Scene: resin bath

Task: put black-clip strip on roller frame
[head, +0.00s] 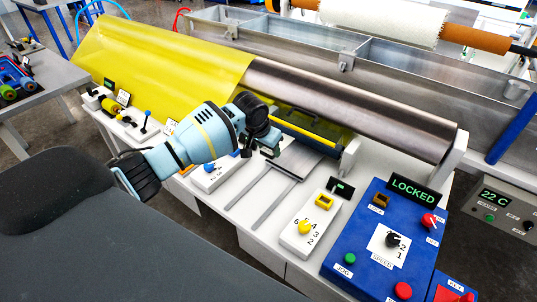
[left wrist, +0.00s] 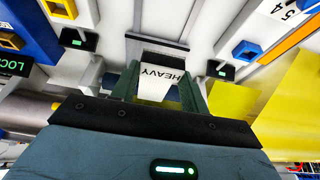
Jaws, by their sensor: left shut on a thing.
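My left gripper (head: 268,148) is shut at the front of the roller, over the white bench top. In the left wrist view the green fingers (left wrist: 163,92) close on a piece with a white label (left wrist: 160,82) reading HEAVY. A dark edge lies just beyond the label. The gripper hides much of this piece in the head view, and I cannot tell whether it is the black-clip strip. The grey metal roller (head: 350,100) lies between white frame supports (head: 455,158); yellow film (head: 160,62) covers its left part. My right gripper is not in view.
A blue control panel (head: 380,245) with a LOCKED display stands at the front right. A white box with a yellow knob (head: 305,228) is left of it. Two grey rails (head: 262,195) run across the bench. A metal bath (head: 400,70) lies behind the roller.

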